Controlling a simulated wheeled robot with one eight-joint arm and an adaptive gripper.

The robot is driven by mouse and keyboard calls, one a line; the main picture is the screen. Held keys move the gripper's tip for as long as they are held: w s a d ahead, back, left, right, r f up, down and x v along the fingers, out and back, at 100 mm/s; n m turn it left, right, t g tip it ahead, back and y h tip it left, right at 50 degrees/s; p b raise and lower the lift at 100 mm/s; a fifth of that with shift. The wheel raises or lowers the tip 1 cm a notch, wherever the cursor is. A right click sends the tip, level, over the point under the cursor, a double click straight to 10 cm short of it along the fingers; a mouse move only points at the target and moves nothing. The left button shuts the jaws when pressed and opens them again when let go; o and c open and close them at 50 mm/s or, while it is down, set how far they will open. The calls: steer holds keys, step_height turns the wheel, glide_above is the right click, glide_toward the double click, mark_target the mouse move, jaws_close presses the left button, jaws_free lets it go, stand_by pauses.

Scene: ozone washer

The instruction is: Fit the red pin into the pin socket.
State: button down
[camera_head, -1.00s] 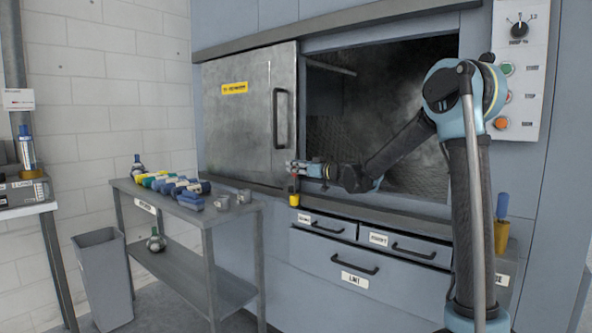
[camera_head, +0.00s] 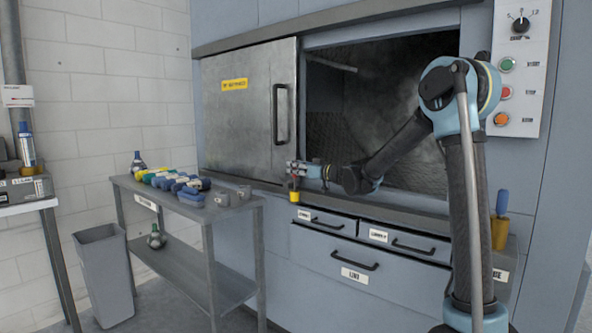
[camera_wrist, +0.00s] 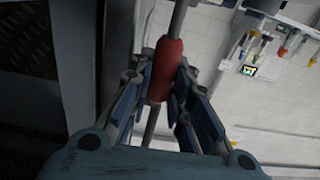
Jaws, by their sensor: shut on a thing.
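My gripper (camera_head: 297,169) is in front of the washer, below the sliding door's handle. It also shows in the wrist view (camera_wrist: 165,95), with its fingers closed on both sides of the red pin (camera_wrist: 165,70). The pin has a red grip and a grey metal rod sticking out at both ends. In the head view the pin (camera_head: 294,183) hangs about upright under the gripper. A small yellow cup-like part (camera_head: 294,197), apparently the pin socket, is directly below it at the washer's ledge. I cannot tell whether the pin's lower end is inside it.
The metal door (camera_head: 240,130) stands left of the dark washer opening (camera_head: 400,120). Drawers (camera_head: 360,262) lie below. A cart (camera_head: 180,215) with several bottles and blocks stands left. A blue-topped yellow holder (camera_head: 500,230) is at the right, and a bin (camera_head: 103,275) on the floor.

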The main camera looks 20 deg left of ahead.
steer(key=shift+f, duration=0.5)
steer(key=c, duration=1.4)
jaws_free()
steer(key=shift+d, duration=0.15)
steer(key=v, duration=1.1)
steer(key=shift+s+d+f, duration=0.1)
steer(key=shift+s+d, duration=0.05)
steer(key=shift+d, duration=0.25)
